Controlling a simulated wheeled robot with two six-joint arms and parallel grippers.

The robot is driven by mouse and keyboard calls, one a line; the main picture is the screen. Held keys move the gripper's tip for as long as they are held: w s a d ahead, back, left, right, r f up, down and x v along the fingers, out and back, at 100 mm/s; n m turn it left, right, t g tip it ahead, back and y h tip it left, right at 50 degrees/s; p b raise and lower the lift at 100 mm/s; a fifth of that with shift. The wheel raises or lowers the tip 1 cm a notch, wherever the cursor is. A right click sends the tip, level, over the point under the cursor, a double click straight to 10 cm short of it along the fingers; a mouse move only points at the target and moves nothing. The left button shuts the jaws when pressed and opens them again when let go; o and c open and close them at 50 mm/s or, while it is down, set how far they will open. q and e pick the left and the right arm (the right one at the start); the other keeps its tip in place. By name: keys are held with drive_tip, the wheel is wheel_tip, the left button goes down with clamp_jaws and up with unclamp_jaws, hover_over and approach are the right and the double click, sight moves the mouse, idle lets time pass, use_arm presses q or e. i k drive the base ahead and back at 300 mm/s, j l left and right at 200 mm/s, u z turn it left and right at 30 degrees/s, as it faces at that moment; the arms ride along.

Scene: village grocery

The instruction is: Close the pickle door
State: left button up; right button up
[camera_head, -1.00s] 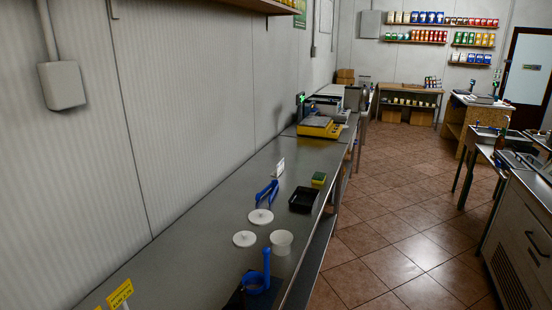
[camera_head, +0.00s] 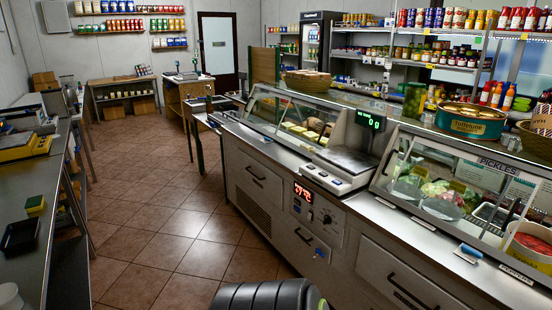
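A glass display counter runs along the right side. A "PICKLES" sign (camera_head: 498,166) shows behind or on the glass at its near right end. A second small label, seemingly also reading PICKLES, (camera_head: 516,272) lies on the front ledge there. A round tub with reddish contents (camera_head: 530,245) stands at the right edge, partly cut off. A blue-and-white handle-like piece (camera_head: 468,253) sits on the ledge to the left of that label. I cannot tell clearly which pane is the pickle door or how far it stands open. Neither gripper is in view.
A scale with a green display (camera_head: 343,160) stands mid-counter. Drawers with black handles (camera_head: 408,290) line the counter's front. The tiled floor (camera_head: 160,220) is clear between it and the steel bench (camera_head: 40,185) at left. Shelves with jars (camera_head: 430,55) stand behind the counter.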

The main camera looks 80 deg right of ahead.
sight(536, 179)
drive_tip(key=k+z, duration=0.15)
drive_tip(key=z, duration=1.7)
drive_tip(key=j+z, duration=0.1)
drive_tip(key=z, duration=0.3)
drive_tip(key=j+z, duration=0.1)
drive_tip(key=z, duration=0.35)
drive_tip(key=j+z, duration=0.1)
drive_tip(key=z, duration=0.35)
drive_tip(key=j+z, duration=0.1)
drive_tip(key=z, duration=0.75)
drive_tip(key=i+j, duration=0.05)
drive_tip(key=j, duration=0.05)
